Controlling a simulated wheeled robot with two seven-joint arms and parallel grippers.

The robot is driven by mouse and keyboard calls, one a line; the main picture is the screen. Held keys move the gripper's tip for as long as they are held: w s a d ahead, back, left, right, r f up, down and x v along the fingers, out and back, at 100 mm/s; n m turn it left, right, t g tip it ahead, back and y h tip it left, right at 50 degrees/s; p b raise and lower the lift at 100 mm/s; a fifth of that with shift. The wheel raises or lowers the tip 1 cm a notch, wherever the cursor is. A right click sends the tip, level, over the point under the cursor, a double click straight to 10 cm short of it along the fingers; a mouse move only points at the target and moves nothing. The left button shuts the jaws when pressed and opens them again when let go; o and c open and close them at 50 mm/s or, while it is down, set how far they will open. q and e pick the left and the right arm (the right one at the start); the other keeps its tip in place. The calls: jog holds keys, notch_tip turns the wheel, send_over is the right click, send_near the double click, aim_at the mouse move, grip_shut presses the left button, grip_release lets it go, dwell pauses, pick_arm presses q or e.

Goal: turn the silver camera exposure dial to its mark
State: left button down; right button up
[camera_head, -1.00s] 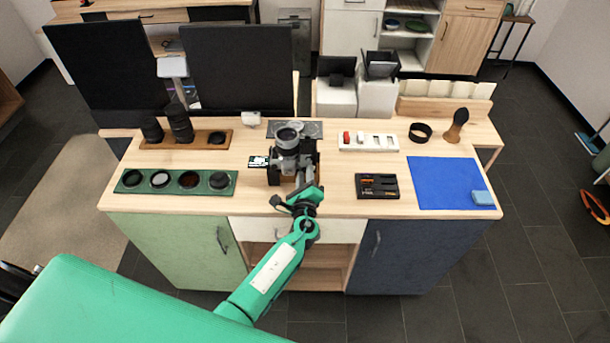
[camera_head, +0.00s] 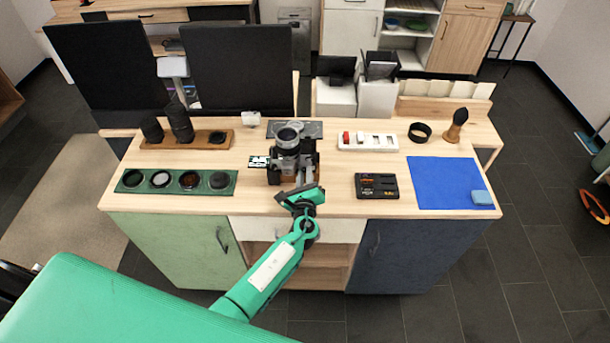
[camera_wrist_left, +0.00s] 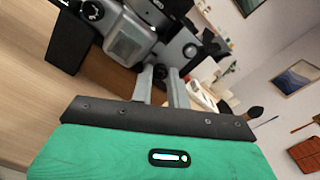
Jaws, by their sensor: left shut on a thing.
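The silver and black camera (camera_head: 287,146) stands on its mount near the middle of the wooden counter, and it also shows at the top left of the left wrist view (camera_wrist_left: 130,42). My left gripper (camera_head: 304,173) reaches it from the front, at its lower right side. In the left wrist view my left gripper (camera_wrist_left: 160,72) has its two fingers closed around a small dark round part on the camera, in the dial's place. The fingers hide most of the dial, and I cannot make out its mark. My right gripper is in neither view.
A green tray of round filters (camera_head: 177,181) and a wooden lens tray (camera_head: 187,139) lie left of the camera. A white switch strip (camera_head: 368,141), a black battery tray (camera_head: 376,186) and a blue mat (camera_head: 448,183) lie right. Dark monitors stand behind.

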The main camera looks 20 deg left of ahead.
pick_arm(q)
jog(key=m+p, duration=0.1)
jog(key=m, duration=0.3)
jog(key=shift+m, duration=0.3)
dwell(0.3)
jog(key=c, duration=1.6)
grip_release()
jog(key=shift+s, duration=0.1)
jog(key=shift+b+v, duration=1.65)
jog(key=shift+v, duration=5.2)
